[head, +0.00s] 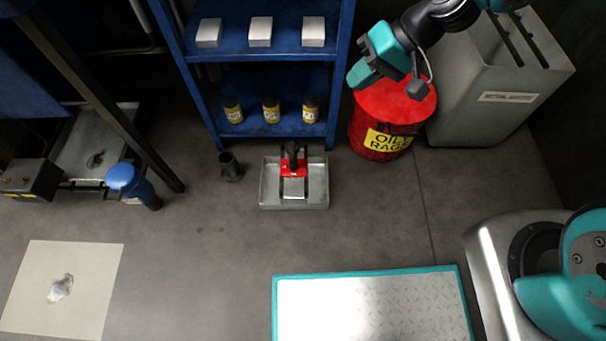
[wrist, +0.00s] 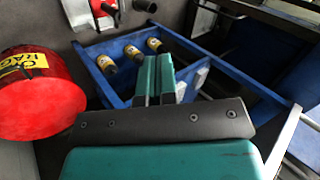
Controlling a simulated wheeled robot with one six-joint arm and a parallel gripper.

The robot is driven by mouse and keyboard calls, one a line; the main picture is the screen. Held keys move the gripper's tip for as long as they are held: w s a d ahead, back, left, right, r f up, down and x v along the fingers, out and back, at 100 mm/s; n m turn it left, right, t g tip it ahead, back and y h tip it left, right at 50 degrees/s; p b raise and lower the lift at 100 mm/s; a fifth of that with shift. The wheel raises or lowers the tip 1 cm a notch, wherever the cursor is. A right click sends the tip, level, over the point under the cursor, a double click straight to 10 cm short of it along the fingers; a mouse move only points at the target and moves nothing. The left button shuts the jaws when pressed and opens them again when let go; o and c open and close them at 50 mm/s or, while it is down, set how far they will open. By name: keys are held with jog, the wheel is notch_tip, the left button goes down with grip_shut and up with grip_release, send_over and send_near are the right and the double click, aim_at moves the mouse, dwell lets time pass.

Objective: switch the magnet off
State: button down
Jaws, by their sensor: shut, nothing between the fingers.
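A red device with a dark upright part (head: 293,171) sits in a shallow grey metal tray (head: 320,200) on the floor, in front of the blue shelf. It looks like the magnet, but its switch is too small to make out. Part of the red device shows at the top edge of the wrist view (wrist: 107,6), cut off by the frame. My gripper (head: 360,74) is above the red drum, up and to the right of the tray, touching nothing I can see. In the wrist view its teal fingers (wrist: 158,66) are together and empty.
A red oily-rags drum (head: 372,140) stands right of the blue shelf (head: 262,73), which holds metal blocks and yellow bottles. A grey bin (head: 492,95) is farther right. A dark cup (head: 230,168) stands left of the tray. Floor in front is clear down to a teal-edged plate (head: 370,308).

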jog(key=w+d+f+m+t+y+b, duration=0.1)
jog(key=w+f+m+b, duration=0.2)
jog(key=f+b, duration=0.7)
notch_tip(320, 180, down, 16)
jog(key=shift+d+r, duration=0.2)
jog(key=shift+r, duration=0.05)
jog(key=b, duration=0.8)
send_near(292, 153)
jog(key=s+a+f, duration=0.1)
jog(key=a+f, duration=0.3)
jog(key=f, duration=0.2)
